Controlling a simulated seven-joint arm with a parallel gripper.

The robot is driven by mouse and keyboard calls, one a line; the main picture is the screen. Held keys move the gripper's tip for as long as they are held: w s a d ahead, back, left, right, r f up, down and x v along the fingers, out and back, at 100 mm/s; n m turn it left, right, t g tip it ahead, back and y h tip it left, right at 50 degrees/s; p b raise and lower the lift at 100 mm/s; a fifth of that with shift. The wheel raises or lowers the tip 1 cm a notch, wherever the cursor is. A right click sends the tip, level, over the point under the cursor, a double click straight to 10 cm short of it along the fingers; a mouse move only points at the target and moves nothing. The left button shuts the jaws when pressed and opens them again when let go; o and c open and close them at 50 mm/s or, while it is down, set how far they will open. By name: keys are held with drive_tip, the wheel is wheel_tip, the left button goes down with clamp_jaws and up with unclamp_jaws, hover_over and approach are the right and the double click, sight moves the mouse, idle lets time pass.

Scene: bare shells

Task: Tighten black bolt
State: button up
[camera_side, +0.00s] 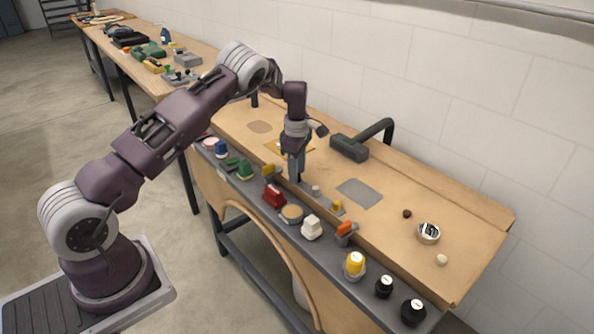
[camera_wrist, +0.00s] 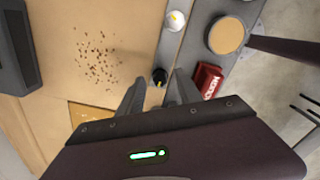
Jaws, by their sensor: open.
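A small black bolt (camera_wrist: 159,76) with a light mark on its top shows in the wrist view. It stands on the grey strip along the bench, just beyond and between the fingertips. My gripper (camera_wrist: 161,84) is open, with nothing held. In the side view my gripper (camera_side: 296,177) points down over the strip, and I cannot make out the small bolt there. Two larger black knobs, one (camera_side: 384,286) and another (camera_side: 413,312), stand at the strip's near right end, away from my gripper.
A red block (camera_wrist: 207,79), a round tan-topped piece (camera_wrist: 226,36) and a white knob (camera_wrist: 175,21) stand near my fingers. A dark grey hammer-shaped object (camera_side: 350,147) lies toward the wall. A small metal cup (camera_side: 428,233) stands at the right.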

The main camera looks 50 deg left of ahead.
drive_tip(key=shift+f, duration=0.1)
drive_tip(key=shift+c, duration=0.2)
clamp_jaws()
